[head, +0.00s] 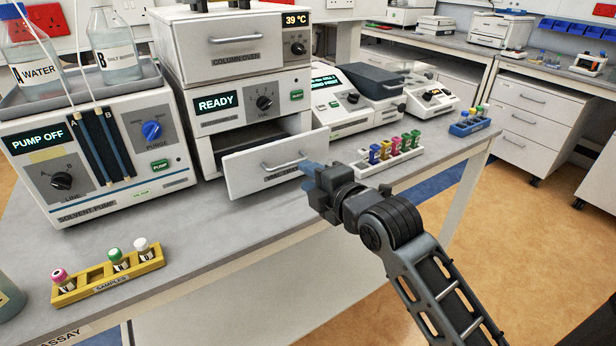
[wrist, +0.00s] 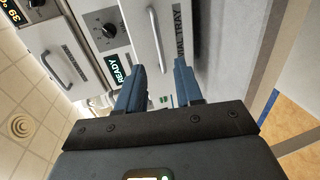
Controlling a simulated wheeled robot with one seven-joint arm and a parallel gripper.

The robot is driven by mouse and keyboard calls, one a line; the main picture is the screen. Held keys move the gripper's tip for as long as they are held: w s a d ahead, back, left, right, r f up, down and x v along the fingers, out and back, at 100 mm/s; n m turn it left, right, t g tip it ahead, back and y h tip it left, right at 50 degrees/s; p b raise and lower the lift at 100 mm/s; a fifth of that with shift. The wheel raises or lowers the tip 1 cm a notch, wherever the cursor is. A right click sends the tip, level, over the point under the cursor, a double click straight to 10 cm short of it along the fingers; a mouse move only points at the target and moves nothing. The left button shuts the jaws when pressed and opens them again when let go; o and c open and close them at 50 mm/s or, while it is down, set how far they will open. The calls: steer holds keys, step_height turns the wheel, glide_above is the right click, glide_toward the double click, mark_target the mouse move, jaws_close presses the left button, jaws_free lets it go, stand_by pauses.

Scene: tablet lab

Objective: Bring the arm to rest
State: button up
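My arm reaches in from the lower right in the head view. My gripper (head: 304,165) is at the right end of the handle (head: 284,165) of the pulled-out vial tray drawer (head: 258,178). In the wrist view, the two blue fingers of my gripper (wrist: 160,76) stand apart with nothing gripped between them. The handle (wrist: 155,35) shows just beyond the fingertips, in line with the gap. I cannot tell whether the fingertips touch it.
A solvent pump (head: 100,150) stands left, with a yellow sample rack (head: 110,275) in front. A white rack of coloured vials (head: 372,168) is close behind my gripper. A blue rack (head: 468,129) is further right. Floor right of the bench is clear.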

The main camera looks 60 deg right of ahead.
stand_by(0.4)
steer(key=s+a+f+m+t+y, duration=0.1)
steer(key=s+a+f+m+y, duration=0.15)
steer(key=s+a, duration=0.4)
steer(key=s+a+f+m+t+y, duration=0.1)
steer(key=s+a+f+m+y, duration=0.2)
steer(key=a, duration=0.7)
steer(key=s+a+r+m+y, duration=0.2)
steer(key=s+a+m, duration=0.4)
steer(key=s+a, duration=0.4)
steer(key=s, duration=0.3)
steer(key=shift+s+y, duration=0.15)
steer(key=shift+y, duration=0.2)
steer(key=shift+r, duration=0.1)
